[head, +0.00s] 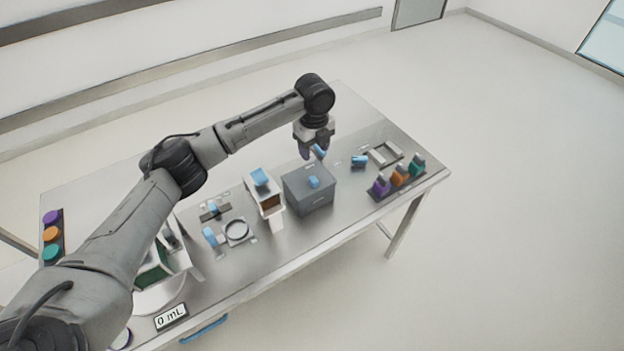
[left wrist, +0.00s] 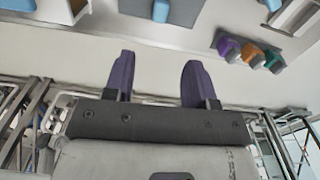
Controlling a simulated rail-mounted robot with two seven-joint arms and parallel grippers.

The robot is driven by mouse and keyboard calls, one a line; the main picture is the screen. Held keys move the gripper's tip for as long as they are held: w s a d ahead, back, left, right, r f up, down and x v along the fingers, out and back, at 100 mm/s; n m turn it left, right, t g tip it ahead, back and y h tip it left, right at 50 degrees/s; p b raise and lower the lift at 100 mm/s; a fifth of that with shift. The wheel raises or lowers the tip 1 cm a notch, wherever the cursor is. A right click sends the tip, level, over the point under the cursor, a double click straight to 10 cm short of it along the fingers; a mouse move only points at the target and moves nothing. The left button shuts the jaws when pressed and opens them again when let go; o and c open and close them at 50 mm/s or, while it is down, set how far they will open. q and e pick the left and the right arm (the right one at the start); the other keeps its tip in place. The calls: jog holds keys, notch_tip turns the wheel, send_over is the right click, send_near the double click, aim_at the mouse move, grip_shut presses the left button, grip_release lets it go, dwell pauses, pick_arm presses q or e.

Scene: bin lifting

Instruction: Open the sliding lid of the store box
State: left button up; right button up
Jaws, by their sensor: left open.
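The store box is a dark grey box (head: 309,197) on the metal table, right of the middle, with a blue handle (head: 313,182) on its lid. The lid looks closed. In the left wrist view a grey box (left wrist: 178,12) with a blue handle (left wrist: 161,11) shows at the top edge, partly cut off. My left gripper (head: 315,153) is above the table, behind the box, apart from the handle. Its dark purple fingers are open, with a clear gap between them in the left wrist view (left wrist: 157,82). My right gripper is out of view.
A white stand with a blue top (head: 260,178) is just left of the box. A rack of purple, orange and green items (head: 398,178) and a grey frame (head: 384,154) are to the right. A ring fixture (head: 237,231) is at the front left. The back table strip looks clear.

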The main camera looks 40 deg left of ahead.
aim_at(314, 179)
pick_arm(q)
notch_tip(314, 179, down, 14)
jog(key=shift+r+b, duration=0.1)
jog(key=shift+b, duration=0.2)
dwell(0.3)
jog(key=shift+c, duration=0.5)
grip_shut()
